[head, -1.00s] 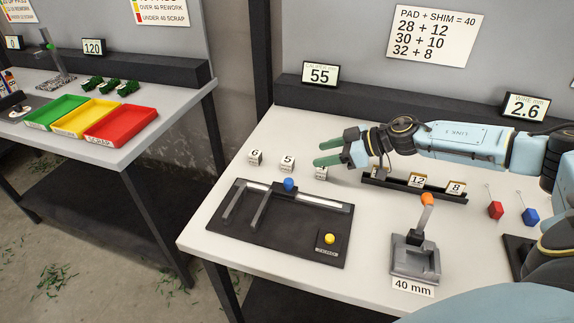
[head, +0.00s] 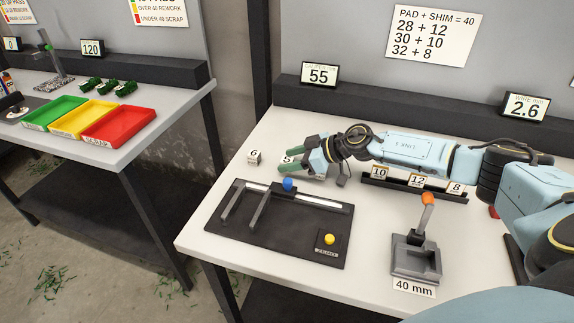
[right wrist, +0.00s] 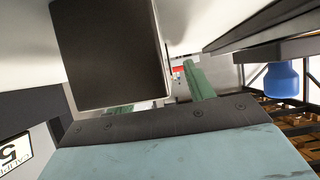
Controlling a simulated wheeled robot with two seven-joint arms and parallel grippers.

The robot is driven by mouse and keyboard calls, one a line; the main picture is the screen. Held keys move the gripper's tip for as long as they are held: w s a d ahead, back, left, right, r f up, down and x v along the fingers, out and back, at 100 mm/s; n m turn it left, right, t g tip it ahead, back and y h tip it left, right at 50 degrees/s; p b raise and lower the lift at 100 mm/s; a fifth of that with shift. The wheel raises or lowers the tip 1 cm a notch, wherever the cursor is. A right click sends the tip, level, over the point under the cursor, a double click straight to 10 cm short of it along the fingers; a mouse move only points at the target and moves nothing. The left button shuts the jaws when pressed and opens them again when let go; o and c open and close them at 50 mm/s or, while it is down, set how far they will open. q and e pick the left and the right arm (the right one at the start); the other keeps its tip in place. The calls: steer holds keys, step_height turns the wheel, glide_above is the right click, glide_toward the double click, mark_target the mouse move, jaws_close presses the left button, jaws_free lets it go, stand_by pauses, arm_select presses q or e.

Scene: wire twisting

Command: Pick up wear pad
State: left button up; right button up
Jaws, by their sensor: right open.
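No object is labelled as a wear pad, and I cannot tell which thing it is. A small pale block marked 6 (head: 254,156) stands on the table behind the black caliper fixture. A block marked 5 (head: 287,159) shows partly between the green fingers of my right gripper (head: 282,160). A third block beside it is hidden by the gripper. My right gripper is open, low over the table; I cannot tell whether it touches the 5 block. In the right wrist view the green fingers (right wrist: 160,96) are apart, and a dark slab covers part of one. My left gripper is not in view.
The black caliper fixture (head: 230,236) with blue and yellow knobs lies in front. A rack (head: 398,188) holds pieces marked 10, 12 and 8. A 40 mm lever stand (head: 416,262) is front right. Coloured trays (head: 120,124) sit on the left bench.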

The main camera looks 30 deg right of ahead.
jaws_close()
